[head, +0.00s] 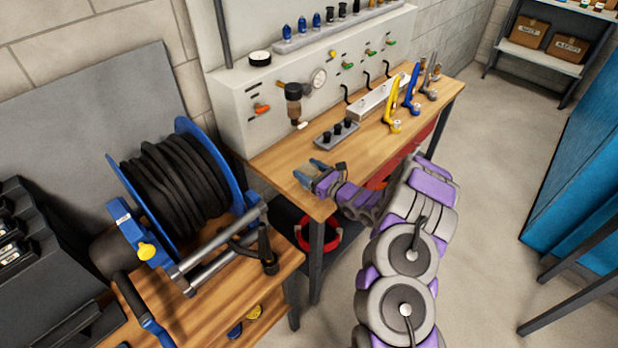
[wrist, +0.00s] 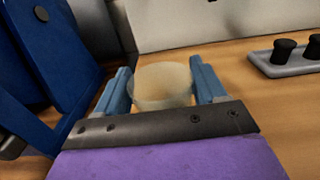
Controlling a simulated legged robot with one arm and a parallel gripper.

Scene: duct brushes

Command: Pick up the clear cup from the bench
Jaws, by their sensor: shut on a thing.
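The clear cup (wrist: 162,84) is a short, pale, see-through cup on or just above the wooden bench (wrist: 246,104) in the wrist view. The two blue fingers of my gripper (wrist: 160,88) stand on either side of it and are shut on it. The dark palm edge hides the cup's lower front. In the head view my gripper (head: 313,170) is low over the left end of the bench (head: 262,160). The cup is too small to make out clearly there. I cannot tell whether its base touches the wood.
A grey block with black knobs (head: 336,132) sits right of my gripper. A grey panel with a gauge (head: 318,79) stands behind. Yellow (head: 392,105) and blue (head: 411,95) tools stand farther right. A blue hose reel (head: 185,180) is close on the left. Some bench top at the front is clear.

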